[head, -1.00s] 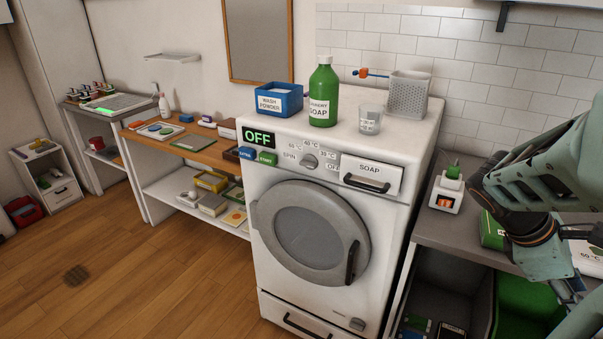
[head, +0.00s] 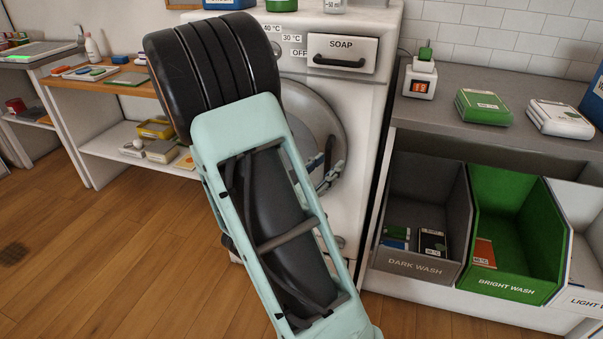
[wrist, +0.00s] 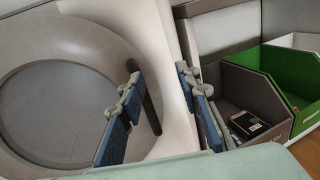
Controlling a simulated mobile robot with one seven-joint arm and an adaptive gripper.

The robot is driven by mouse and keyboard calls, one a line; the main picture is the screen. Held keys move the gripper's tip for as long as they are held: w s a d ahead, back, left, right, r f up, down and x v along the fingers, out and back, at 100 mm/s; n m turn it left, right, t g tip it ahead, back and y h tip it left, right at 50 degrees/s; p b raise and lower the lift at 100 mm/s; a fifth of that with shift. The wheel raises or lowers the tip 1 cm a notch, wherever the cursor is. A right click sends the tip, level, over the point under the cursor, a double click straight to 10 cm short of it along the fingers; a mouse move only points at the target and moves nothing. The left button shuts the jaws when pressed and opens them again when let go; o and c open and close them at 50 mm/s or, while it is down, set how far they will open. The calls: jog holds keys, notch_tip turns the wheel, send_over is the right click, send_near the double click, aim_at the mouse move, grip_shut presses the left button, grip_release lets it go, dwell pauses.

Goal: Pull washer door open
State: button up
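The white washer (head: 375,100) stands in the middle of the head view. Its round grey door (head: 325,110) looks closed, and my arm hides its left and middle parts. The door fills the left of the wrist view (wrist: 95,50). The dark bar handle (wrist: 150,105) is upright near the door's right edge. My gripper (wrist: 158,70) is open, with its blue-grey fingers on either side of the handle in the picture. The left finger appears nearer the handle; contact cannot be told. In the head view my gripper (head: 328,172) is small and partly hidden by my arm.
A soap drawer (head: 342,55) sits above the door. To the right stand the grey dark-wash bin (head: 428,262) and the green bright-wash bin (head: 510,285) under a counter (head: 460,78). A side table (head: 110,90) is at left. Wooden floor lies clear at front left.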

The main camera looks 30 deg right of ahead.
aim_at(326, 157)
notch_tip(326, 157, down, 3)
jog(key=w+a+n+t, duration=0.1)
jog(key=w+a+t, duration=0.1)
jog(key=w+a, duration=0.1)
jog(key=shift+y, duration=0.4)
jog(key=b+x, duration=0.1)
jog(key=x, duration=0.2)
jog(key=b+x, duration=0.1)
jog(key=x, duration=0.6)
jog(key=shift+s+d+f+b, duration=0.2)
jog(key=shift+s+d+b, duration=0.1)
jog(key=shift+b, duration=0.1)
jog(key=shift+c, duration=0.2)
grip_shut()
